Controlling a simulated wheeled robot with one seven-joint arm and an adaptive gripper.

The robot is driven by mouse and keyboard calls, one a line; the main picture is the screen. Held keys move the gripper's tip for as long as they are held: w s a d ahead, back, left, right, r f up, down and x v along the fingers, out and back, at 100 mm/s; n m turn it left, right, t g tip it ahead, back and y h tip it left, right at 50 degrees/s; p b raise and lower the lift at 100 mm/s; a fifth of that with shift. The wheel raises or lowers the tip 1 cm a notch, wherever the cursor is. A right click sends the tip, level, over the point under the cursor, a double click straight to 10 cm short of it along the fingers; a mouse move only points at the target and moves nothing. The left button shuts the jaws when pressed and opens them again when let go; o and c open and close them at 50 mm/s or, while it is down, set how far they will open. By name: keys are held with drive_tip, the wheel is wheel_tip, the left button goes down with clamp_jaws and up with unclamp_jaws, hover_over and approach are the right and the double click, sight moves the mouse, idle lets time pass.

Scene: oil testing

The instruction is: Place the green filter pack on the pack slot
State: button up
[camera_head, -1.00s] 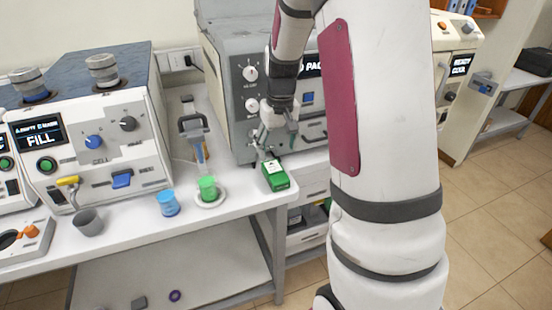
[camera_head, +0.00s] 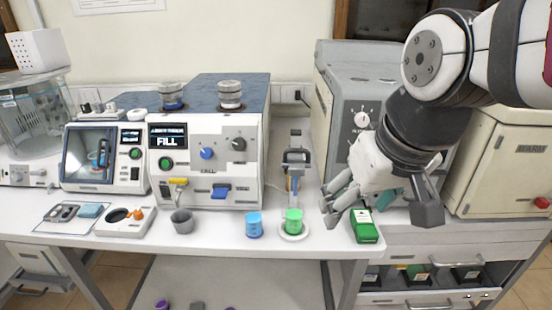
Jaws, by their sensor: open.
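The green filter pack (camera_head: 367,233) is a small green box with a white label on top. It lies on the white bench near its right front edge, in front of the grey machine. My gripper (camera_head: 328,203) is just left of and above the pack, its fingers pointing down and left. The fingers are open and hold nothing that I can see. The pack slot cannot be made out; my arm covers much of the grey machine (camera_head: 340,100).
A green cup (camera_head: 293,222) on a white dish and a blue cup (camera_head: 254,224) stand left of the gripper. A grey cup (camera_head: 182,222) stands further left, before the FILL machine (camera_head: 205,150). An open drawer (camera_head: 425,297) with packs is at the lower right.

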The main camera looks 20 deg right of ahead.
drive_tip(key=shift+n+t, duration=0.3)
drive_tip(key=s, duration=0.1)
drive_tip(key=s+a, duration=0.1)
drive_tip(key=s, duration=0.2)
drive_tip(key=shift+s+a+f, duration=0.1)
drive_tip(key=shift+s+a, duration=0.25)
drive_tip(key=shift+a, duration=0.05)
drive_tip(key=shift+d, duration=0.1)
idle(0.5)
